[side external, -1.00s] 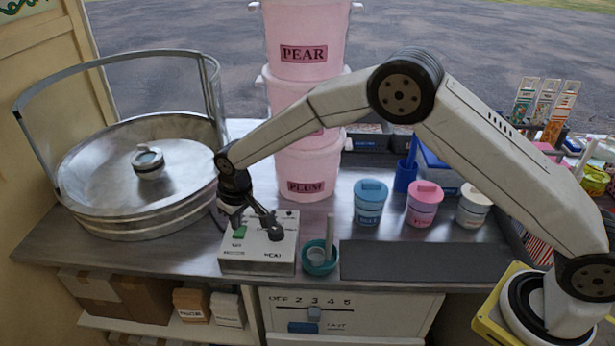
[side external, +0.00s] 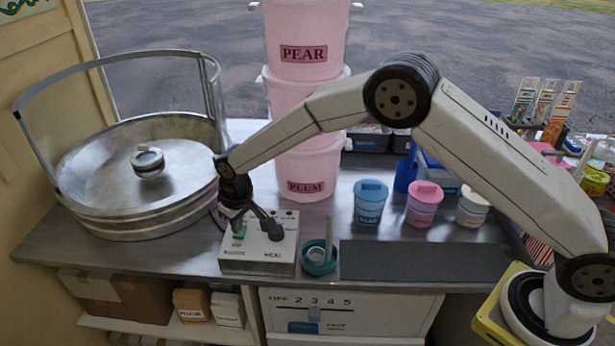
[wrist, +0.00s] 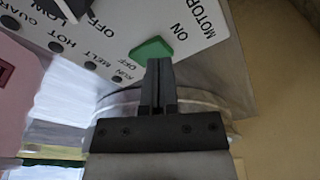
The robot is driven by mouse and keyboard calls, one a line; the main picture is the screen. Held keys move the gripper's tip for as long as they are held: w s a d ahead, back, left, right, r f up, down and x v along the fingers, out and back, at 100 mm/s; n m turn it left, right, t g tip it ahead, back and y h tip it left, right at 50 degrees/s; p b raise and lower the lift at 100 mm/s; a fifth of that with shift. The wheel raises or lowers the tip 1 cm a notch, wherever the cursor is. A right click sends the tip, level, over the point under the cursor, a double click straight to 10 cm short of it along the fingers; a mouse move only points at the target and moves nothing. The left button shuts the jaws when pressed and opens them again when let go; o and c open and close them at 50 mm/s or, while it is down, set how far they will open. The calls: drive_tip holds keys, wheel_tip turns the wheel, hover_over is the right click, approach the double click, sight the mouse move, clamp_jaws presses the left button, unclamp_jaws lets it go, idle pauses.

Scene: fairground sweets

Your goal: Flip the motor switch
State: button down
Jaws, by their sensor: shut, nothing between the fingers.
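The green motor switch (wrist: 152,48) sits on the white control box (side external: 258,264), between its ON and OFF marks under the MOTOR label. In the side view the switch (side external: 239,235) is partly hidden by my gripper. My gripper (wrist: 153,64) is shut with nothing between its fingers. In the wrist view its tips overlap the lower edge of the switch, close to the OFF side. I cannot tell whether they touch it, or which way the switch is tipped. In the side view my gripper (side external: 237,223) is just above the box's left part.
The wide metal bowl (side external: 95,185) with its raised guard stands left of the box. A teal cup (side external: 318,266) stands close on the right. Pink tubs (side external: 306,180) are stacked behind. The dark mat (side external: 420,262) farther right is clear.

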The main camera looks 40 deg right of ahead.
sight(243, 233)
drive_tip(key=shift+f, duration=0.55)
idle(0.5)
drive_tip(key=shift+r, duration=3.5)
drive_tip(key=shift+s+d+r, duration=0.15)
drive_tip(key=shift+d+r, duration=0.05)
drive_tip(key=shift+d, duration=0.2)
drive_tip(key=s+d+r+m, duration=0.1)
drive_tip(key=s+d, duration=0.8)
drive_tip(key=s, duration=0.4)
drive_tip(key=s+d+r+m, duration=0.2)
drive_tip(key=s+d, duration=0.8)
drive_tip(key=s, duration=0.3)
drive_tip(key=shift+s+t, duration=0.3)
drive_tip(key=shift+t, duration=0.1)
